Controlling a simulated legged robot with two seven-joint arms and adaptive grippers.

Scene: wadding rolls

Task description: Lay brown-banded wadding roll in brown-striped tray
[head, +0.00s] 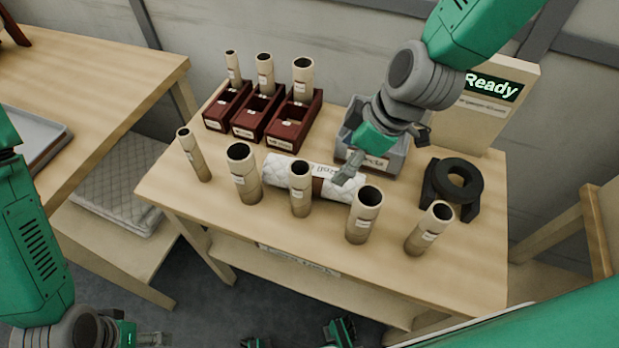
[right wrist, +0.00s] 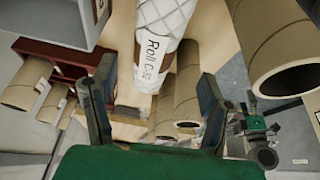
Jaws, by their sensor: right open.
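The white quilted wadding roll (head: 283,171) lies on the middle table behind the front row of tubes, with a brown band around its middle. In the right wrist view the roll (right wrist: 165,18) shows ahead between the fingers, with a printed white label. My right gripper (head: 384,156) is open and empty over the roll's right end; it also shows in the right wrist view (right wrist: 153,92). My left gripper (head: 145,338) is low at the bottom left, partly cut off.
Several upright cardboard tubes (head: 244,173) stand close before the roll. Dark red boxes (head: 290,125) holding tubes stand behind it. A grey bin (head: 345,145) is behind my right gripper. A black ring holder (head: 453,187) and a "Ready" panel (head: 490,100) are at right.

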